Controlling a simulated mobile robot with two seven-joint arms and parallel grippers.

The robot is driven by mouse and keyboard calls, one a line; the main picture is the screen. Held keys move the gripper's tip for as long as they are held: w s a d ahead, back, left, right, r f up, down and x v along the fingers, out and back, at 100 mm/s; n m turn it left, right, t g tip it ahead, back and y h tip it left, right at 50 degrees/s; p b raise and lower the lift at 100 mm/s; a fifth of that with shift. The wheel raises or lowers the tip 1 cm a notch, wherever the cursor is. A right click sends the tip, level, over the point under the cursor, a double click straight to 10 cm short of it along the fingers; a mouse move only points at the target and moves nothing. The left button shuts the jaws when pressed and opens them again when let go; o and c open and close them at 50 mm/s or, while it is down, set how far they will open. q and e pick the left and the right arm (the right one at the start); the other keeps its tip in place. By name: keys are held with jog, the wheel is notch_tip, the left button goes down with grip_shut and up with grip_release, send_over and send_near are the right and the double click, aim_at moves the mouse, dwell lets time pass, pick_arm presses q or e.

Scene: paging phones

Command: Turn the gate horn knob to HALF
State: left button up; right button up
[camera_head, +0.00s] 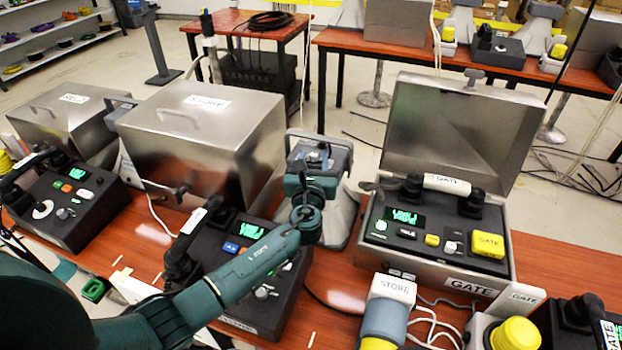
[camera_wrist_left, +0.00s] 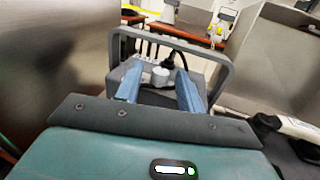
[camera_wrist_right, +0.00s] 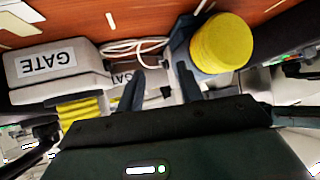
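A grey flared horn unit (camera_head: 340,205) with a carry handle stands between the STORE and GATE stations; I see no readable label on it. In the left wrist view its grey handle frame (camera_wrist_left: 172,36) arches around a pale round knob (camera_wrist_left: 160,77). My left gripper (camera_head: 312,168) is at the top of this unit. Its two blue fingers (camera_wrist_left: 160,88) are apart, one on each side of the knob, with gaps visible. The knob's setting marks cannot be read. My right gripper (camera_wrist_right: 160,85) is open and empty; it is not visible in the head view.
The GATE phone (camera_head: 410,235) sits in a steel case with its lid (camera_head: 450,130) raised, right of the unit. A steel STORE hood (camera_head: 200,130) stands close on the left. A yellow-capped part (camera_wrist_right: 222,42) and a GATE-labelled block (camera_wrist_right: 55,62) are near my right gripper.

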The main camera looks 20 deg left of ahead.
jog(key=shift+w+d+r, duration=0.1)
jog(key=shift+w+d, duration=0.1)
jog(key=shift+w, duration=0.05)
jog(key=shift+a, duration=0.1)
pick_arm(q)
jog(key=v, duration=1.1)
jog(key=shift+s, duration=0.2)
pick_arm(e)
jog(key=shift+s, duration=0.25)
pick_arm(q)
jog(key=shift+d, duration=0.1)
pick_arm(e)
jog(key=shift+s, duration=0.1)
